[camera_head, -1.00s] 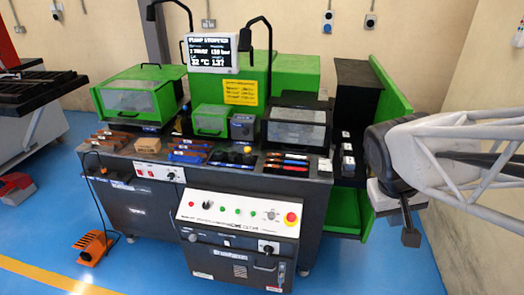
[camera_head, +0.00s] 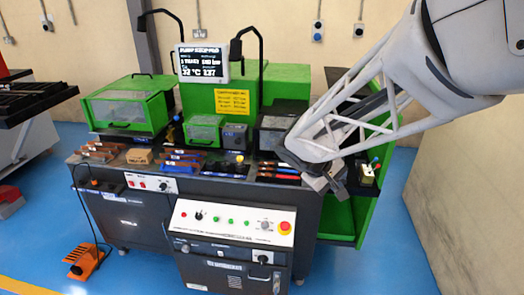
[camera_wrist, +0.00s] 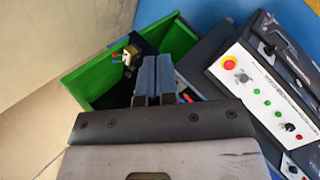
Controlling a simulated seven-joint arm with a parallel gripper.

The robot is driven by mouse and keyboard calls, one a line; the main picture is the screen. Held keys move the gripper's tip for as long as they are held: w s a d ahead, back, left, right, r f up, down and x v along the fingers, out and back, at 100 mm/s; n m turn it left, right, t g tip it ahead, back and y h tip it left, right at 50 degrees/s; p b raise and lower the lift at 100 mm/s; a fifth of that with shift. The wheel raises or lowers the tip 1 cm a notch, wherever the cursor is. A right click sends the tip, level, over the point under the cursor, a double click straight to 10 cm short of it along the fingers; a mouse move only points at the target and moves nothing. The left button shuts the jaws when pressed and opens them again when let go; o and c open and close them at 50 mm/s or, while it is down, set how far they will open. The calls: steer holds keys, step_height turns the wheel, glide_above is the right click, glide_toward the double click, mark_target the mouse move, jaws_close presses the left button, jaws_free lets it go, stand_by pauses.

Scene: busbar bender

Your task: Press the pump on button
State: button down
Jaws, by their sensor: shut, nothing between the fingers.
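The sloped white control panel (camera_head: 232,238) on the front cabinet carries several small green buttons (camera_head: 231,221), a small red one (camera_head: 184,214), knobs and a red-and-yellow emergency stop (camera_head: 285,228). The labels are too small to tell which button is pump on. In the wrist view the panel (camera_wrist: 245,52) lies at the right, with its green buttons (camera_wrist: 267,102) in a row. My gripper (camera_head: 327,184) hangs above the right end of the bench, right of and above the panel, apart from it. Its fingers (camera_wrist: 157,80) are shut and empty.
A monitor (camera_head: 205,60) stands behind the bench, its header seeming to read pump stopped. Coloured-handled tools (camera_head: 278,172) lie beside my gripper. A green open-sided cabinet (camera_head: 340,222) stands at the right. The space in front of the panel is clear.

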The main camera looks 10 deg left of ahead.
steer(key=w+a+f+n+t+h, duration=0.25)
steer(key=w+a+f, duration=0.35)
steer(key=w+a, duration=0.35)
steer(key=n+t+y, duration=0.5)
steer(key=n+t, duration=0.3)
steer(key=n, duration=0.4)
glide_above(215, 219)
steer(key=s, duration=0.6)
step_height(215, 219, down, 24)
steer(key=shift+d+f, duration=0.15)
steer(key=shift+d, duration=0.05)
steer(key=shift+f, duration=0.1)
steer(key=shift+w+f, duration=0.65)
steer(key=shift+f, duration=0.65)
steer(key=shift+w+f, duration=0.65)
steer(key=shift+f, duration=0.6)
steer(key=shift+w+f, duration=0.65)
steer(key=shift+f, duration=0.65)
